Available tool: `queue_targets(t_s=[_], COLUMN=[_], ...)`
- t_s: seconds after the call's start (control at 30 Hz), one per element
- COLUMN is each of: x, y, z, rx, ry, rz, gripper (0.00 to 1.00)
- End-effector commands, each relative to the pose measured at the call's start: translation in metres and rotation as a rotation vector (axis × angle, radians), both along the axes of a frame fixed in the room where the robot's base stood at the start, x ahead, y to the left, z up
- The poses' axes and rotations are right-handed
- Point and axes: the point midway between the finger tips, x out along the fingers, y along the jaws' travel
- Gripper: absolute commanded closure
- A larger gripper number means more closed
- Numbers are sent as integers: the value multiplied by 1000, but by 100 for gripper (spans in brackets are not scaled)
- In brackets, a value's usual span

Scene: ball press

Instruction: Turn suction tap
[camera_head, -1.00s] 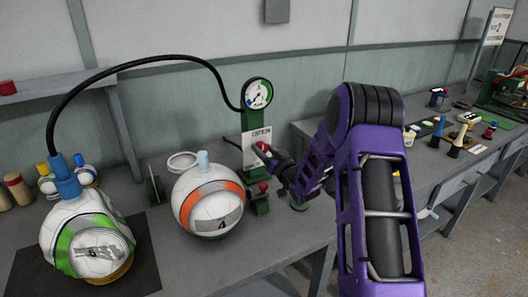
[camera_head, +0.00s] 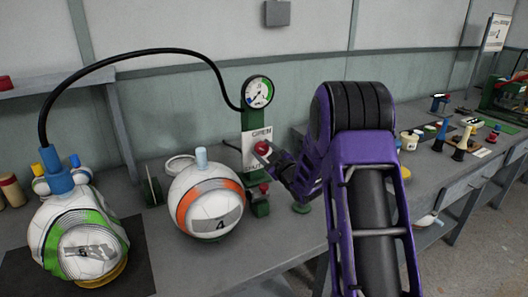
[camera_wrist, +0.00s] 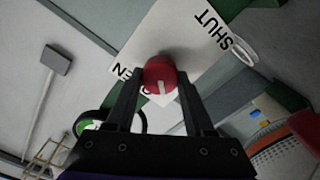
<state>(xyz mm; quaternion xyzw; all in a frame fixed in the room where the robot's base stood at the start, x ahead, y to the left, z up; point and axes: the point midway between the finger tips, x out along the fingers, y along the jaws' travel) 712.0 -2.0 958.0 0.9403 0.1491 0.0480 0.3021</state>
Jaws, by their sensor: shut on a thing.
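The suction tap is a red round knob (camera_head: 262,147) with a white mark, in front of a white OPEN/SHUT plate (camera_head: 250,152) on the green gauge post (camera_head: 254,121). My gripper (camera_head: 270,155) is shut on the red knob. In the wrist view the knob (camera_wrist: 160,75) sits between my two dark fingers. Its white mark points down in that view, with OPEN at lower left, partly covered, and SHUT at upper right. The round gauge (camera_head: 257,92) tops the post. A black hose (camera_head: 130,58) runs from it to a blue fitting on the green-banded ball (camera_head: 78,240), which looks crumpled.
An orange-banded ball (camera_head: 207,200) with a pale blue plug stands close left of the post. A second red knob (camera_head: 263,188) sits low on the post's base. Bottles (camera_head: 13,190) stand far left. Several small tools and pots lie on the right bench (camera_head: 425,165).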

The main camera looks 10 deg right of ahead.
Motion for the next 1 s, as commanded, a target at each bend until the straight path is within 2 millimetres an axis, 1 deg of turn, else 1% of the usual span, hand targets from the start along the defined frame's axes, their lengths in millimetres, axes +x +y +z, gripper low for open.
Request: queue_targets(t_s=[0.2, 0.5, 0.8, 1.0], x=[0, -1, -1, -1], y=[1, 1, 1, 1], z=[-2, -2, -3, -3], rx=[-195, -440, -602, -652], ry=[-60, -141, -193, -210], rz=[0, 0, 0, 0], gripper=[100, 100, 100, 100])
